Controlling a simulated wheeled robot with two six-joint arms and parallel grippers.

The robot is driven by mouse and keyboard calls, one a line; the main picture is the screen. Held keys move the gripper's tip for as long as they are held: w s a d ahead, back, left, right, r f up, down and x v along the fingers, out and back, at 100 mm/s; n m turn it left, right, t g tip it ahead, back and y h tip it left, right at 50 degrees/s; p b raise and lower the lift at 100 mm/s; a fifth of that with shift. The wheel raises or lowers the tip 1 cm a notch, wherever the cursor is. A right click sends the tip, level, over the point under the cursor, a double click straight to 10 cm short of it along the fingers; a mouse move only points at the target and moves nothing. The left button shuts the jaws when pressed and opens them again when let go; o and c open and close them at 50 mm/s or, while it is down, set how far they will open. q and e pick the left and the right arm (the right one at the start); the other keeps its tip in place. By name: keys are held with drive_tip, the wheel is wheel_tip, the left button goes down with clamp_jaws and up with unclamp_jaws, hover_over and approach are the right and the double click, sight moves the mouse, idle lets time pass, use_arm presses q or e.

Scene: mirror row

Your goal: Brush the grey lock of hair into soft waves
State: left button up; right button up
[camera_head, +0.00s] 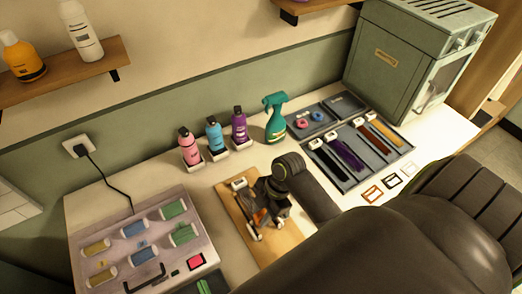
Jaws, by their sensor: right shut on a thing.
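My right gripper (266,211) is low over a wooden board (285,244) on the counter. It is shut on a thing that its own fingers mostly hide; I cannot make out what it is. A bit of orange-brown shows between the gripper parts. A white clip (239,184) sits at the board's far end. The grey lock of hair cannot be made out; the gripper covers the middle of the board. A dark tray (349,182) to the right holds black (326,161), purple (348,156) and brownish (372,141) locks with white clips. My left gripper is not in view.
A case of coloured rollers (104,222) lies left of the board. Pink (190,148), blue (214,137) and purple (239,127) bottles and a teal spray bottle (275,118) stand behind it. A green cabinet (392,66) stands at back right. My right arm hides the front counter.

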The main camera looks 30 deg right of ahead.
drive_tip(key=shift+s, duration=0.8)
drive_tip(key=shift+s+p, duration=0.15)
drive_tip(key=shift+p, duration=0.2)
drive_tip(key=shift+s+a+p, duration=0.1)
drive_tip(key=shift+s+p, duration=0.3)
drive_tip(key=shift+s, duration=0.6)
wheel_tip(320, 180, up, 3)
drive_tip(key=shift+w+f+p, duration=0.1)
drive_tip(key=shift+f+p, duration=0.1)
drive_tip(key=shift+p, duration=0.9)
drive_tip(key=shift+r+b, duration=0.25)
drive_tip(key=shift+b, duration=0.05)
drive_tip(key=shift+r, duration=0.45)
